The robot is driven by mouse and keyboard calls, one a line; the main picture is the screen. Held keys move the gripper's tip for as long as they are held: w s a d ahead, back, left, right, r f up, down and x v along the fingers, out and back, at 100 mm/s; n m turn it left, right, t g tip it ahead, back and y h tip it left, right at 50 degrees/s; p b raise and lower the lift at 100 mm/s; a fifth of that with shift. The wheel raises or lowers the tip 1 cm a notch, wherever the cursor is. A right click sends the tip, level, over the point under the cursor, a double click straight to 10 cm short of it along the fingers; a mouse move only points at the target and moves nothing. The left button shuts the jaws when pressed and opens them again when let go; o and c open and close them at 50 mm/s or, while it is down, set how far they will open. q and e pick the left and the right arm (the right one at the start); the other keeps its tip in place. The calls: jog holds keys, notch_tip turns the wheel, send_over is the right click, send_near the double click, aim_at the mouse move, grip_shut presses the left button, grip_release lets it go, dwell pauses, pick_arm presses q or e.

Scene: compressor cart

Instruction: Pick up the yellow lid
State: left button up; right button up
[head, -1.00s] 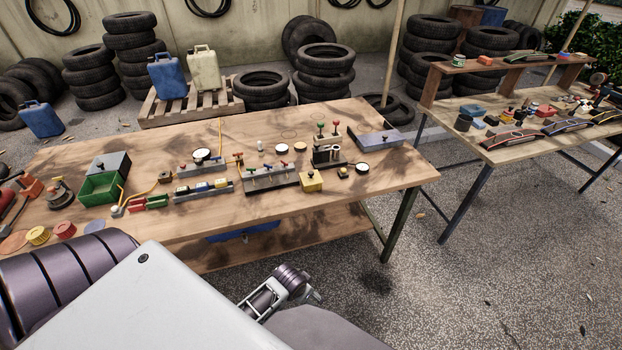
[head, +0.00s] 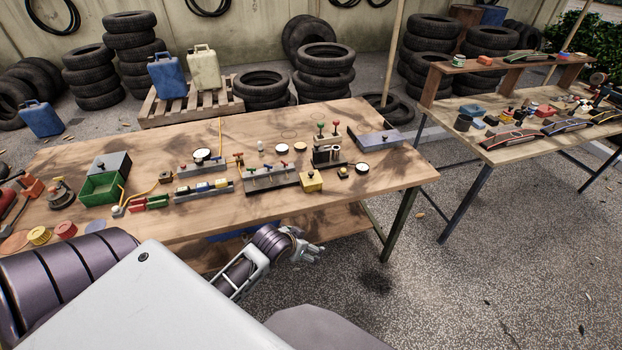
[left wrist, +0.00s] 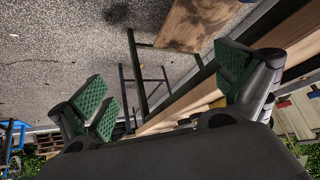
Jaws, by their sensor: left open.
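The yellow lid (head: 39,235), a round ribbed cap, lies on the wooden table (head: 400,172) near its front left corner. A red lid (head: 65,230) is just to its right. My left gripper (head: 312,251) is in front of the table's front edge, below the tabletop in the picture and far to the right of the yellow lid. In the left wrist view, my left gripper's two green-padded fingers (left wrist: 168,98) are wide apart with nothing between them. The yellow lid is not seen in that view. My right gripper is not in view.
A green open box (head: 100,188), a yellow block (head: 311,181) and several small fixtures stand on the table. Table legs (head: 402,222) stand right of my left gripper. In the left wrist view, the table edge (left wrist: 200,85) runs close by the fingers. A second table (head: 540,140) is at right.

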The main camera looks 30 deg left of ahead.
aim_at(310, 174)
pick_arm(q)
jog(key=w+a+r+n+t, duration=0.1)
jog(key=w+a+r+t, duration=0.5)
jog(key=w+a+r, duration=0.4)
jog(key=shift+w+a+r+y, duration=0.3)
jog(key=shift+w+a, duration=0.05)
jog(key=shift+w+n, duration=0.15)
jog(key=shift+n, duration=0.15)
jog(key=shift+x, duration=4.2)
jog(key=shift+w, duration=0.1)
jog(key=shift+r+x, duration=0.15)
jog(key=shift+x, duration=0.5)
jog(key=shift+r+x, duration=0.15)
jog(key=shift+x, duration=1.8)
jog(key=shift+c, duration=0.4)
